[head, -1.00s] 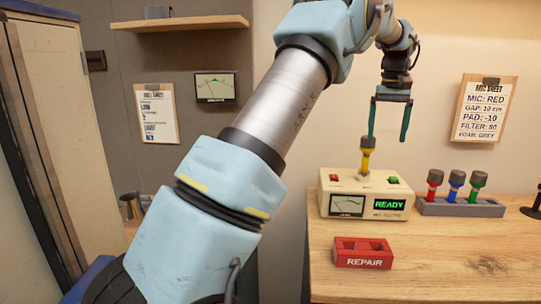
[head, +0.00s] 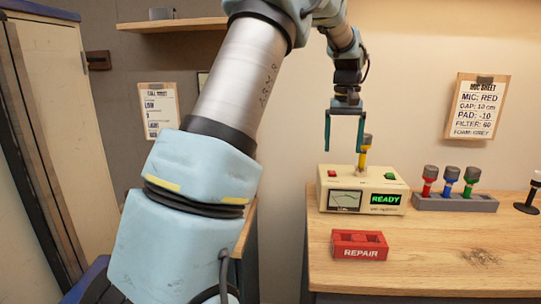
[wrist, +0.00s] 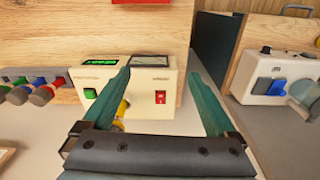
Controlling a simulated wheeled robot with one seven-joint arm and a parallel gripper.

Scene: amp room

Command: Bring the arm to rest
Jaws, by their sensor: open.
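My gripper (head: 344,132) is open and empty, its two teal fingers pointing down in the head view, above and a little left of the yellow microphone. In the wrist view its fingers (wrist: 165,95) are spread wide with nothing held between them. The yellow microphone (head: 364,155) stands upright in the top of a cream tester box (head: 335,178) whose green display reads READY. In the wrist view the yellow microphone (wrist: 122,110) shows partly behind the left finger, and the tester (wrist: 145,90) lies beyond the fingers.
A red REPAIR tray (head: 343,250) sits at the bench's front left. A grey rack (head: 455,204) holds red, blue and green microphones. A dark stand (head: 530,206) is at the right edge. A wall sheet (head: 474,106) hangs behind. The wooden bench (head: 440,250) is clear at front right.

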